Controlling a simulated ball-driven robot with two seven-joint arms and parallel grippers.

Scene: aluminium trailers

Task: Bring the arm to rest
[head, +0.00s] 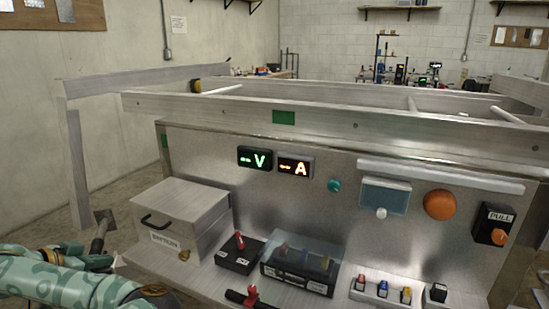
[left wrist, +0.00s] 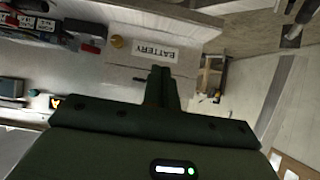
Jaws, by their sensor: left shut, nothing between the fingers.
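My left arm (head: 60,287), teal and patterned, comes in at the lower left of the head view, beside the battery box (head: 180,219). In the left wrist view my left gripper (left wrist: 161,72) shows its two dark fingers together, shut and empty. Its tips overlap the view of the battery box (left wrist: 130,55), whose label appears upside down there. I cannot tell whether they touch it. My right gripper is in neither view.
The trailer's metal panel carries green V and orange A displays (head: 275,161), an orange dome (head: 439,204) and a pull knob (head: 494,223). Switches (head: 297,267) line the shelf below. A trailer rail (head: 320,125) crosses above. Concrete floor lies left of the trailer.

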